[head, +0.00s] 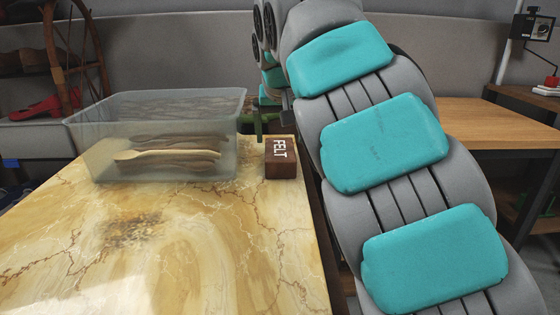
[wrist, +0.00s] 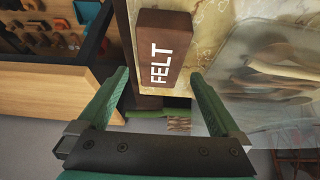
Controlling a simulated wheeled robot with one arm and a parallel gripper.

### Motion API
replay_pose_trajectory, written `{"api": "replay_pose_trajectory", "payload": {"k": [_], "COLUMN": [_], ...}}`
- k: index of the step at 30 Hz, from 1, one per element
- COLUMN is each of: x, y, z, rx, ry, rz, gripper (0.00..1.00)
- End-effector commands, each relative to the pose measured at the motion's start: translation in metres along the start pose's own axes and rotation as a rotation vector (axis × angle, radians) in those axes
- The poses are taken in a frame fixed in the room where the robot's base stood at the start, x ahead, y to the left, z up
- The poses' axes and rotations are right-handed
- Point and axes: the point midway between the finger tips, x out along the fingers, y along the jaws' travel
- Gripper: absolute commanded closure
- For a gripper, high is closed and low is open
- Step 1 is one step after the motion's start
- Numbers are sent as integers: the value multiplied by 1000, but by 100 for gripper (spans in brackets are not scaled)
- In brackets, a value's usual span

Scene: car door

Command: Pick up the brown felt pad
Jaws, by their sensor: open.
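The brown felt pad (head: 282,168) is a dark brown block with white "FELT" lettering. It sits on the marbled table near its right edge, just right of the clear bin. In the wrist view the felt pad (wrist: 163,30) lies ahead, with its near part between the two green fingers. My gripper (head: 273,128) shows as green parts just behind the pad in the head view, partly hidden. In the wrist view my gripper (wrist: 158,75) is open and empty, with a finger on each side of the pad's near end. I cannot tell whether either finger touches it.
A clear plastic bin (head: 213,108) with a wooden spoon (head: 165,154) and several brown utensils stands left of the pad. The yellow marbled table (head: 200,250) is bare in front. My teal-padded arm fills the right. A wooden table (head: 490,122) stands behind it.

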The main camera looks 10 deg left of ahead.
Motion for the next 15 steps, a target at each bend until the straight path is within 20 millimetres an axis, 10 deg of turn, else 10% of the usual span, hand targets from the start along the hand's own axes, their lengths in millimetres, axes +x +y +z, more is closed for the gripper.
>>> {"api": "replay_pose_trajectory", "payload": {"k": [15], "x": [46], "y": [-1], "z": [0], "rx": [-4], "ry": [-2], "rz": [-3], "gripper": [0]}}
